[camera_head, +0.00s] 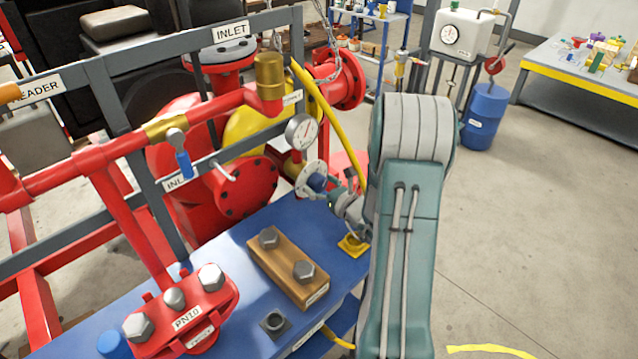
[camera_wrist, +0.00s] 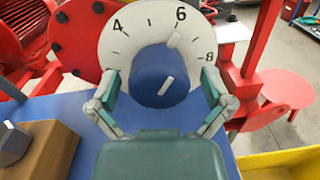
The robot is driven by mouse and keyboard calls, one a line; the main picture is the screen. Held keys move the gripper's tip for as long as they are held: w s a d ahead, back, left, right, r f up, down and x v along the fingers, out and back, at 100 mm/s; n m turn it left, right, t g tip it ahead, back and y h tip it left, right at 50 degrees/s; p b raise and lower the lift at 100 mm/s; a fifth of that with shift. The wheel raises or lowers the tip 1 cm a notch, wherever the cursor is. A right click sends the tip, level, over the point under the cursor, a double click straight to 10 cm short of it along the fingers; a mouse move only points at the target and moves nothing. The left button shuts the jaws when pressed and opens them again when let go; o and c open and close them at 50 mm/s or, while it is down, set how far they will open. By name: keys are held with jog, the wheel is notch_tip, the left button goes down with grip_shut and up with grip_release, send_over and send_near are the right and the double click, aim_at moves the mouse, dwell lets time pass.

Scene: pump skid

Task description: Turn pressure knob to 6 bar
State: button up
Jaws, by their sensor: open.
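The pressure knob (camera_wrist: 160,72) is a round blue knob with a white mark on its face. It sits on a white dial plate (camera_wrist: 118,48) with the numbers 4, 6 and 8. A white pointer at the knob's upper edge lies close to the 6. In the head view the knob (camera_head: 317,182) and dial plate (camera_head: 306,170) stand below the gauge. My gripper (camera_wrist: 160,86) is open, with one finger on each side of the knob. I cannot tell whether the fingers touch it. In the head view my gripper (camera_head: 331,193) is small and partly hidden by my arm.
A pressure gauge (camera_head: 302,132) stands just above the dial. Red pipes and a yellow hose (camera_head: 322,105) run close behind. A wooden block (camera_head: 287,268) with bolts and a red PN10 flange (camera_head: 190,315) sit on the blue bench. Open floor lies to the right.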

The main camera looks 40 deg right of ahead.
jog(key=shift+c, duration=0.3)
jog(key=c, duration=1)
jog(key=shift+c, duration=0.2)
jog(key=shift+n, duration=0.3)
jog(key=o, duration=1.1)
jog(key=s+d, duration=0.1)
jog(key=s, duration=1.1)
jog(key=shift+d, duration=0.2)
